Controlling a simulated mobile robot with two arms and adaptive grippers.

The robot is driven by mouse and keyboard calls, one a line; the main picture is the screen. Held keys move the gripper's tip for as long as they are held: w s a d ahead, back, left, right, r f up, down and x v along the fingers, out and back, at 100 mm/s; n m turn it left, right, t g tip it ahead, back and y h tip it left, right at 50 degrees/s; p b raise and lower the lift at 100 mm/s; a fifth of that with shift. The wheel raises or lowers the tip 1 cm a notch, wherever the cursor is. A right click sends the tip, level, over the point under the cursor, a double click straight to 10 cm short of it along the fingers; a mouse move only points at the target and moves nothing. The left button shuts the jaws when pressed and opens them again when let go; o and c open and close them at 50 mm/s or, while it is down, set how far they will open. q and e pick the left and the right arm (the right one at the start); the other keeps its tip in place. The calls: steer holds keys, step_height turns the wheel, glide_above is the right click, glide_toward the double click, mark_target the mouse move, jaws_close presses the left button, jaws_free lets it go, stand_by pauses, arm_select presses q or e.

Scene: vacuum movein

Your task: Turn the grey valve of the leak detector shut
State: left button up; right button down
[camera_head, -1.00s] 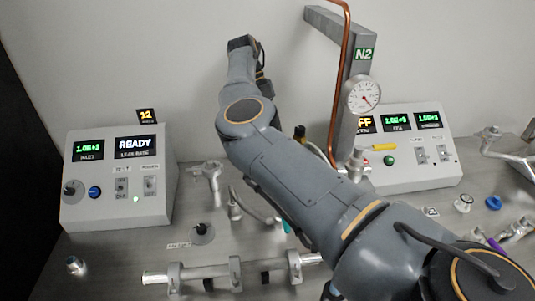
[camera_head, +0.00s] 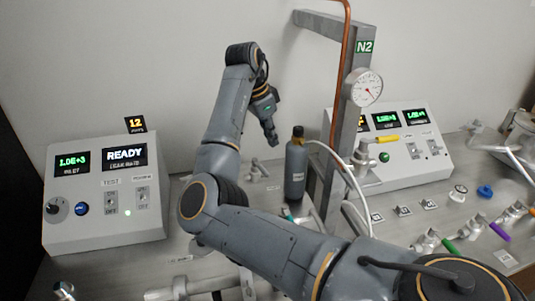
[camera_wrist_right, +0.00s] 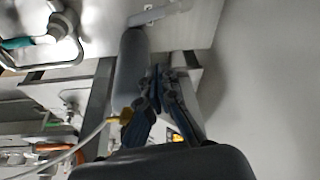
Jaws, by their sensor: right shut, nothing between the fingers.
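The leak detector console (camera_head: 105,195) stands at the left, with INLET and READY screens. A dark knob (camera_head: 57,207) on a grey dial sits on its front beside a blue button. I cannot tell whether this is the grey valve. My right gripper (camera_head: 272,140) is shut and empty, raised in the air near the back wall, well to the right of the console. It also shows shut in the right wrist view (camera_wrist_right: 156,72). My right arm covers part of the bench, including where a black-handled disc showed earlier. My left gripper is not in view.
A grey bottle (camera_head: 296,172) stands close to my right gripper. An N2 post (camera_head: 345,130) with gauge (camera_head: 363,87) and copper pipe rises beyond it. A second console (camera_head: 400,150), fittings and coloured-handled valves fill the right side. The bench just right of the leak detector is partly clear.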

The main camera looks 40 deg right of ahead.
mark_target(260, 169)
steer(key=p+x, duration=0.1)
steer(key=x, duration=0.7)
steer(key=shift+s+d+f, duration=0.1)
steer(key=shift+f, duration=0.1)
steer(key=shift+w+a+p, duration=0.25)
steer(key=shift+a, duration=0.65)
steer(key=shift+w+a+p, duration=0.2)
steer(key=shift+a+p, duration=0.05)
steer(key=shift+a, duration=0.65)
steer(key=shift+f, duration=0.1)
steer(key=shift+d, duration=0.1)
